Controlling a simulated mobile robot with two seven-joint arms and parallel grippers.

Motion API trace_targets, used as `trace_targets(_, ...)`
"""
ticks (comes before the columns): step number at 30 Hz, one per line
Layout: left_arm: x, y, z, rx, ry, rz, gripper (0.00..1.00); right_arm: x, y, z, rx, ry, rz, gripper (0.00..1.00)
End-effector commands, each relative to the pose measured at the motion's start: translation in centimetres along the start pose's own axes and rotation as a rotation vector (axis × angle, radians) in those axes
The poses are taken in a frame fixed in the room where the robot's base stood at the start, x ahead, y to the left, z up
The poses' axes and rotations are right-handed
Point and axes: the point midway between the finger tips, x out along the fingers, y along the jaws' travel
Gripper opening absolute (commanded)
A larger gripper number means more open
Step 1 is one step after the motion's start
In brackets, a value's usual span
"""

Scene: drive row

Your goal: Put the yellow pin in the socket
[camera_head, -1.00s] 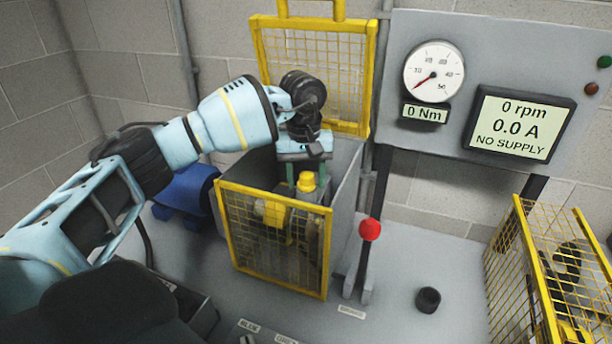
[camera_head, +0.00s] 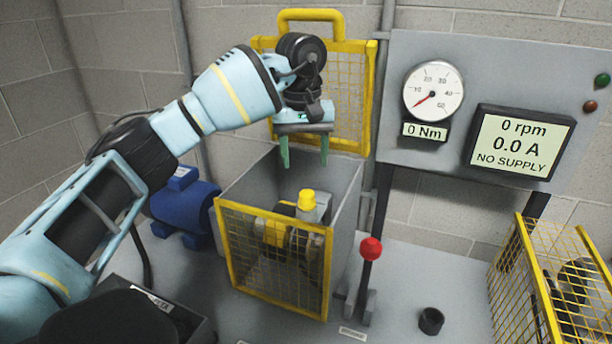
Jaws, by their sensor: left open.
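The yellow pin (camera_head: 307,200) stands upright in the machinery inside the open-topped guard box. Only its yellow head and a short grey part below show clearly. The socket around its lower end is hidden, so I cannot tell how deep it sits. My left gripper (camera_head: 304,160) is above the pin, its two green fingers pointing down, open and empty. There is a gap between the fingertips and the pin's head. My right gripper does not show.
The yellow mesh lid (camera_head: 352,95) stands raised behind the box. A red-knobbed lever (camera_head: 370,248) stands right of it, near an empty black cup (camera_head: 431,320). A blue motor (camera_head: 186,208) is at left, another mesh guard (camera_head: 545,285) at right. The display (camera_head: 520,138) reads NO SUPPLY.

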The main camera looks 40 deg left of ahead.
Motion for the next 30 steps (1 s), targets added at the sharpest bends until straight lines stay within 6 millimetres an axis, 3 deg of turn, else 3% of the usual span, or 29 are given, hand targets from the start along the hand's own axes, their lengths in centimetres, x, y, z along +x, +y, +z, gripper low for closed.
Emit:
trace_targets(7,-2.1,0.0,0.0,0.0,-0.001,0.001,0.59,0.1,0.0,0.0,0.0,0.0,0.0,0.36)
trace_targets(30,-2.2,0.0,0.0,0.0,-0.001,0.0,0.59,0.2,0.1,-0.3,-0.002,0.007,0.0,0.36)
